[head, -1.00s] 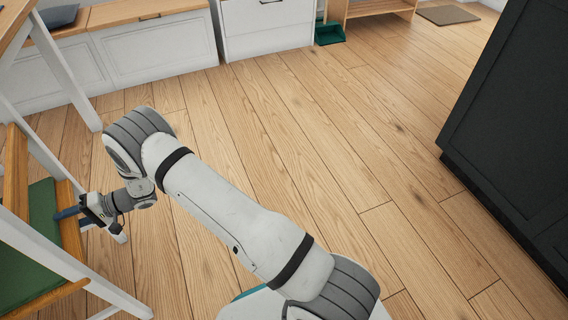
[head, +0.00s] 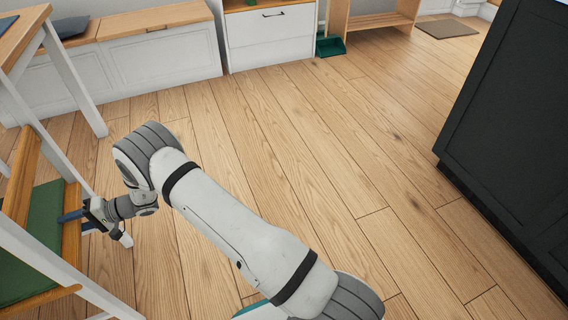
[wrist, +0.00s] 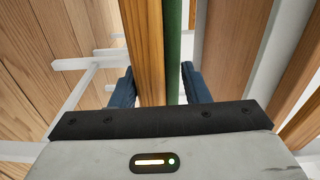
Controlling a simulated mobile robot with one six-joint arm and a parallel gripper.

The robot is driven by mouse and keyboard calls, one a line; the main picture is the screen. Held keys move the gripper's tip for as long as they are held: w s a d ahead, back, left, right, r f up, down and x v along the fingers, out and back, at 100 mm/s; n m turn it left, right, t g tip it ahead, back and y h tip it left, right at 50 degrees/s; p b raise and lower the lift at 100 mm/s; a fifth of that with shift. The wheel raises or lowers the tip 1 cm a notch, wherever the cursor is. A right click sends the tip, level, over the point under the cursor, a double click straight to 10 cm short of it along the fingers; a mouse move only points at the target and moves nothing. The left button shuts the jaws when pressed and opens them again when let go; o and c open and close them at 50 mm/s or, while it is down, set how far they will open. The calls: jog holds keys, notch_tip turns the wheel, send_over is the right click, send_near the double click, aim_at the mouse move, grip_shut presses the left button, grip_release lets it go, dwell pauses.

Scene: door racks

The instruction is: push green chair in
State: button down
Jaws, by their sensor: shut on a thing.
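The green chair (head: 34,247) is at the left edge of the head view, with a green seat, wooden rails and white legs. Much of it is cut off by the frame. My gripper (head: 72,216) is at the near right side of its seat. In the wrist view, my gripper (wrist: 157,86) has its blue fingers on either side of a wooden rail and a green strip of the chair (wrist: 174,55). It is shut on that edge. The wooden-topped table (head: 22,38) with white legs stands at the upper left, close to the chair.
A white bench cabinet (head: 160,60) and a drawer unit (head: 270,40) line the far wall. A dark cabinet (head: 515,140) stands at the right. A green bin (head: 330,46) is on the floor at the back. The middle wooden floor is clear.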

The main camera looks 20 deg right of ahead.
jog(key=shift+d+f, duration=0.75)
jog(key=shift+f, duration=0.35)
jog(key=c, duration=0.7)
grip_release()
jog(key=shift+w+f, duration=0.1)
jog(key=shift+w, duration=0.05)
jog(key=shift+a, duration=0.1)
jog(key=shift+a, duration=0.1)
